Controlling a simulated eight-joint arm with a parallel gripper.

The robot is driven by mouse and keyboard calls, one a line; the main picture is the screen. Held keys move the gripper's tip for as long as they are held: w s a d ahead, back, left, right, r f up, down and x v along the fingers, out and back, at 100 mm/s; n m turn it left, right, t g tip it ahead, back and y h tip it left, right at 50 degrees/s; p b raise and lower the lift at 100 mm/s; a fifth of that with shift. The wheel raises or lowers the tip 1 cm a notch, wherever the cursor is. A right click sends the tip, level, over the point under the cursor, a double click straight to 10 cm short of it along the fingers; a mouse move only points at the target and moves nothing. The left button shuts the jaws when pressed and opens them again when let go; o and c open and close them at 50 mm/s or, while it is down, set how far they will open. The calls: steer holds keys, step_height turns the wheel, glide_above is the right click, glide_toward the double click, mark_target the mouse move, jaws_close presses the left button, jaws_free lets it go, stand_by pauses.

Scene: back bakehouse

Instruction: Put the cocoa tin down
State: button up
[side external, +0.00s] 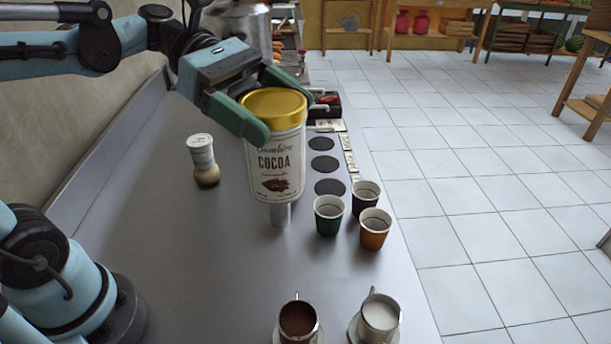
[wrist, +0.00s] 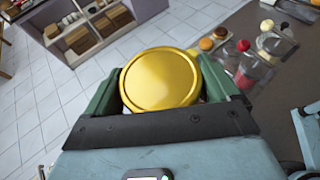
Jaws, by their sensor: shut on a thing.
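The cocoa tin (side external: 275,160) is white with a gold lid and a printed COCOA label. It is upright between the green fingers of my gripper (side external: 262,108), which are shut on it near the lid. In the side external view it appears above the grey counter (side external: 150,240), with a small metal cylinder (side external: 281,215) showing below it. I cannot tell whether its base touches anything. In the wrist view the gold lid (wrist: 160,78) fills the space between the fingers and hides the tin's body.
Green (side external: 328,216), dark (side external: 365,198) and orange (side external: 375,229) cups stand right of the tin. Black discs (side external: 323,163) lie behind them. A shaker jar (side external: 203,160) stands left. Cups of brown (side external: 298,322) and white (side external: 380,316) contents are at the front. The counter's left middle is clear.

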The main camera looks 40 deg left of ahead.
steer(key=shift+f, duration=9.45)
steer(key=o, duration=1.6)
